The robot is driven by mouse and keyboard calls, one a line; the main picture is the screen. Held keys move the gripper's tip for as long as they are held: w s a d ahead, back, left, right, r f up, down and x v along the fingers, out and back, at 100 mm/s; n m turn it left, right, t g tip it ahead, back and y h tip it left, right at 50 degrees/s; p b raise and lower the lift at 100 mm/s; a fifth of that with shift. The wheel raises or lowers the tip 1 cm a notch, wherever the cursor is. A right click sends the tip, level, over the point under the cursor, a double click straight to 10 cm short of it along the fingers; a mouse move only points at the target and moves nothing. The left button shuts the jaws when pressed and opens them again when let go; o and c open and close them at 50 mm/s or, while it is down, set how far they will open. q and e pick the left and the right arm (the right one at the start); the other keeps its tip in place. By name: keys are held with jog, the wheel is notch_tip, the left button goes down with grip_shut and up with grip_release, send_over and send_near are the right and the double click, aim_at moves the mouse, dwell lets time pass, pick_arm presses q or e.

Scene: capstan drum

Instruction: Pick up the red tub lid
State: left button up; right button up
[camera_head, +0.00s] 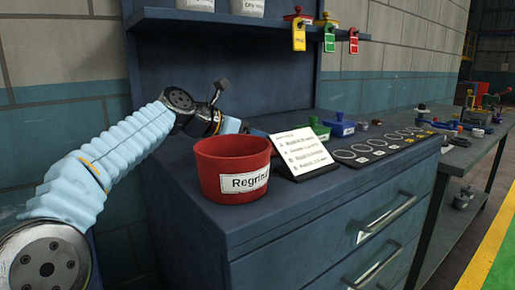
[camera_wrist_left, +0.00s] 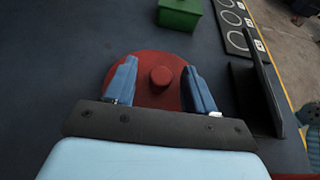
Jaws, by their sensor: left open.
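The red tub lid (camera_wrist_left: 148,92) lies on the dark bench top in the left wrist view, a round red disc with a raised knob in its middle. My left gripper (camera_wrist_left: 159,66) is open, with one blue finger on each side of the knob and the fingers overlapping the disc in the picture. I cannot tell whether they touch it. In the head view the red tub labelled "Regrind" (camera_head: 222,179) stands at the bench's near left corner. My left arm (camera_head: 130,135) reaches behind it, and the lid and fingertips are hidden there. My right gripper is not in view.
A card on a tilted stand (camera_head: 303,153) stands right of the tub. A green box (camera_wrist_left: 180,14) lies beyond the lid. A black tray with ringed places (camera_head: 385,147) lies further right. A shelf (camera_head: 250,20) with hanging tags is above.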

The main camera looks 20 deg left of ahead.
pick_arm(q)
jog(key=shift+w+d+f, duration=0.2)
jog(key=shift+w+d, duration=0.15)
jog(key=shift+w, duration=0.1)
grip_shut()
